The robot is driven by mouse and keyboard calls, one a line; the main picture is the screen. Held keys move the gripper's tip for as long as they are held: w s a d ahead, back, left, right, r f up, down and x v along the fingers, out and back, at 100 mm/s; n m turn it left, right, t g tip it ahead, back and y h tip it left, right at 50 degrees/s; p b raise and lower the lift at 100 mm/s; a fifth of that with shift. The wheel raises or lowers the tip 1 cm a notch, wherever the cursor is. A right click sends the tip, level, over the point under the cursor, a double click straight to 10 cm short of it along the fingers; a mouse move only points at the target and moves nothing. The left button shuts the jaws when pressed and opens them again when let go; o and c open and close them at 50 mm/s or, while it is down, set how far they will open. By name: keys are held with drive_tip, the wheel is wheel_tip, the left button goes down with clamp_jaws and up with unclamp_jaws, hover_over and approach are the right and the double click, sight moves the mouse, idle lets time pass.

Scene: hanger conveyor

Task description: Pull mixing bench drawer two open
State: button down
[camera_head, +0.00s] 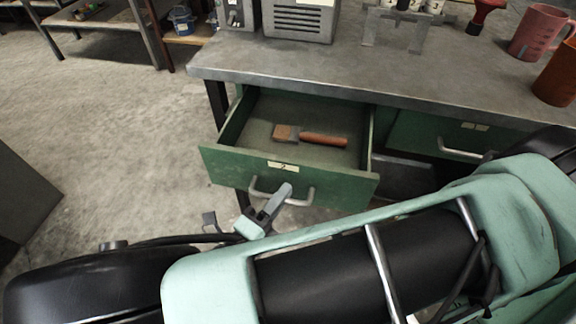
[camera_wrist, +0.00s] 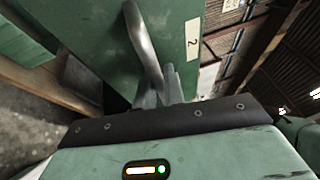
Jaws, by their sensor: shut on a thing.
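The green drawer labelled 2 (camera_head: 230,167) stands pulled out from under the grey-topped bench (camera_head: 420,75). Its front also shows in the wrist view (camera_wrist: 110,35), with the label 2 (camera_wrist: 193,40). A brush or scraper with a reddish-brown handle (camera_head: 323,139) lies inside it. My gripper (camera_head: 280,197) is at the drawer's curved metal handle (camera_head: 308,197), near its middle. In the wrist view the fingers (camera_wrist: 160,92) are closed around the handle bar (camera_wrist: 142,42). My arm hides part of the floor below the drawer.
Another green drawer with a handle (camera_head: 460,152) is shut to the right. A grey machine (camera_head: 298,20), a metal stand (camera_head: 395,25), and pink (camera_head: 540,32) and brown (camera_head: 556,75) jugs stand on the bench. The floor to the left (camera_head: 110,130) is mostly clear.

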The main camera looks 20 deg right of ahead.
drive_tip(key=shift+s+a, duration=0.65)
drive_tip(key=shift+s, duration=0.2)
drive_tip(key=shift+s+a, duration=0.65)
drive_tip(key=shift+s, duration=0.2)
drive_tip(key=c, duration=1.5)
unclamp_jaws()
drive_tip(key=b+v, duration=0.2)
drive_tip(key=v, duration=1.5)
drive_tip(key=shift+a, duration=0.2)
drive_tip(key=shift+s, duration=0.15)
